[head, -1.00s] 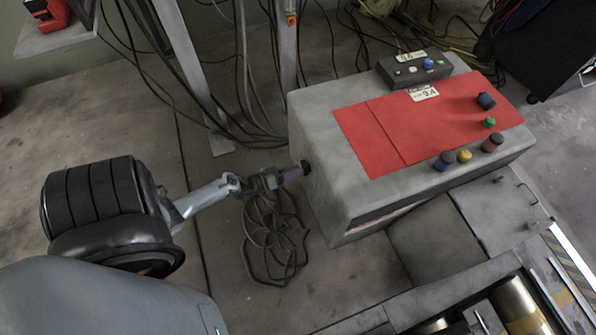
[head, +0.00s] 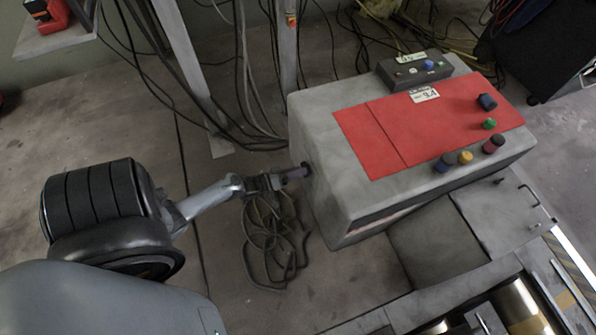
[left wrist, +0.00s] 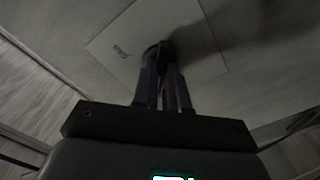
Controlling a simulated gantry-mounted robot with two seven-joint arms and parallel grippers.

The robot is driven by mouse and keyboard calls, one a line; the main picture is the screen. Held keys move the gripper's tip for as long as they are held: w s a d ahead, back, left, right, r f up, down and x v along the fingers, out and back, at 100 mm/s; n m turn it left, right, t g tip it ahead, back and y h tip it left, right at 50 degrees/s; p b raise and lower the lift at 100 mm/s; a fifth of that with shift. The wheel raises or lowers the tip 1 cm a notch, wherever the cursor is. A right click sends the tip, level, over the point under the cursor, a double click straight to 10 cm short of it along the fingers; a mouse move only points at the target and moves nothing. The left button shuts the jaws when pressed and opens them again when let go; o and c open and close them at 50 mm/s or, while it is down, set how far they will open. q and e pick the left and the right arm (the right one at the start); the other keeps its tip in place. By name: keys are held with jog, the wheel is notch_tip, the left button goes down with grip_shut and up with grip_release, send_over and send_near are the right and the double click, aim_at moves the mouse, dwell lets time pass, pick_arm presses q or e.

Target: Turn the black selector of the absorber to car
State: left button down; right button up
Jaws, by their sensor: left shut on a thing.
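The absorber is the large grey box (head: 315,128) with a red top panel (head: 375,150) in the head view. The black selector (head: 306,168) is on its left side face, mostly hidden by my gripper. In the left wrist view, a dark part of the selector (left wrist: 151,50) shows at the fingertips, in front of a pale plate (left wrist: 115,38) with lettering that seems to read CAR, left of the knob. My left gripper (head: 297,173) is shut on the selector; its purplish fingers also show in the left wrist view (left wrist: 164,62). Which way the selector points is hidden. My right gripper is not in view.
Coiled cable (head: 272,240) lies on the floor just below my left gripper. Several coloured knobs and a dark control box (head: 415,69) sit on top of the absorber. A grey post (head: 190,75) and hanging cables stand behind. Floor left of the absorber is partly clear.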

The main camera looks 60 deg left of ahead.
pick_arm(q)
jog(key=shift+m, duration=0.3)
jog(key=shift+d+m+p, duration=0.2)
jog(key=shift+m+p, duration=1)
jog(key=shift+m, duration=7.4)
jog(key=c, duration=1.2)
grip_release()
jog(key=shift+o, duration=0.2)
